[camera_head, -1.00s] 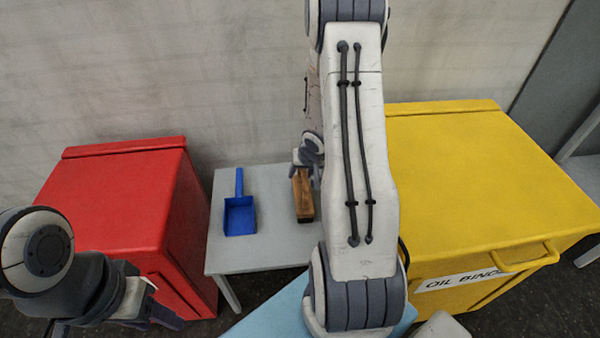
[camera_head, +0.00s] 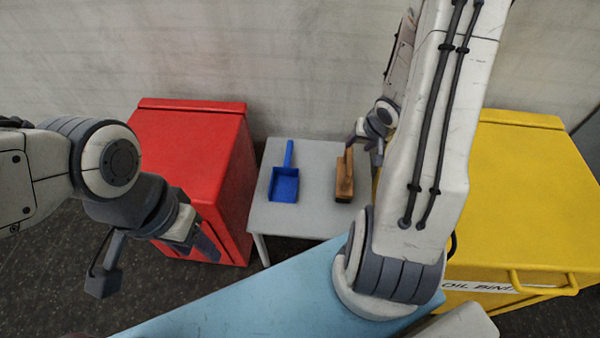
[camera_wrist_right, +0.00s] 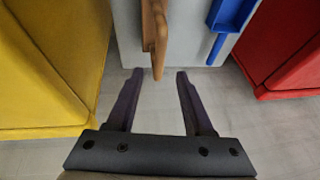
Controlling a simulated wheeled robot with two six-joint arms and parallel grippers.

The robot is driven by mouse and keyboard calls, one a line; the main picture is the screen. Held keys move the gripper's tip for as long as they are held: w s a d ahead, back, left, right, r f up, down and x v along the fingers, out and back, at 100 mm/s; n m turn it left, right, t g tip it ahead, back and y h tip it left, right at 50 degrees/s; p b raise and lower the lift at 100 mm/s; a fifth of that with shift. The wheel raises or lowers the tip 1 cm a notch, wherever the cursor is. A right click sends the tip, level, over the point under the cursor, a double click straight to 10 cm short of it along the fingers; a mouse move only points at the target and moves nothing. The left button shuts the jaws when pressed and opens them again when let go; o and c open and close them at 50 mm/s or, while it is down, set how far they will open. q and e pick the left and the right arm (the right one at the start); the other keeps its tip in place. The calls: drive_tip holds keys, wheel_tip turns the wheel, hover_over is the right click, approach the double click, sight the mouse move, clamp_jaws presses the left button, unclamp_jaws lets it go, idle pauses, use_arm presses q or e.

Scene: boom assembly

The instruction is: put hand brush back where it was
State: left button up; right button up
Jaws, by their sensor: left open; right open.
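The hand brush (camera_head: 344,184), with a brown wooden body and handle, rests on the small grey table (camera_head: 310,218), to the right of a blue dustpan (camera_head: 284,186). My right gripper (camera_head: 366,146) is at the brush's handle end in the head view. My left gripper (camera_head: 205,240) hangs at the left, in front of the red box, empty and away from the brush.
A red box (camera_head: 190,150) stands left of the table and a yellow oil binder box (camera_head: 530,200) stands right. A light blue surface (camera_head: 270,295) lies in front. A wall is close behind. The tabletop has bare room around the dustpan and brush.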

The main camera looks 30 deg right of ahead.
drive_tip(key=a+r+n+g, duration=0.1)
drive_tip(key=a+r+n, duration=0.3)
drive_tip(key=a, duration=0.5)
drive_tip(key=a+r+n, duration=0.2)
drive_tip(key=a+r, duration=0.3)
drive_tip(key=a, duration=0.4)
drive_tip(key=s+a+r+n+g+y, duration=0.1)
drive_tip(key=s+a+r+n+g, duration=0.1)
drive_tip(key=s+a, duration=0.5)
drive_tip(key=s+a+r+n+g+y, duration=0.1)
drive_tip(key=s+a+r+n, duration=0.3)
drive_tip(key=s+a+n, duration=0.2)
drive_tip(key=s+a, duration=0.2)
drive_tip(key=s, duration=0.2)
drive_tip(key=shift+s+a+r+g, duration=0.15)
drive_tip(key=shift+a+g, duration=0.05)
drive_tip(key=shift+g, duration=0.2)
wheel_tip(320, 180, up, 19)
drive_tip(key=p, duration=1.9)
drive_tip(key=shift+r, duration=0.2)
drive_tip(key=shift+c, duration=0.2)
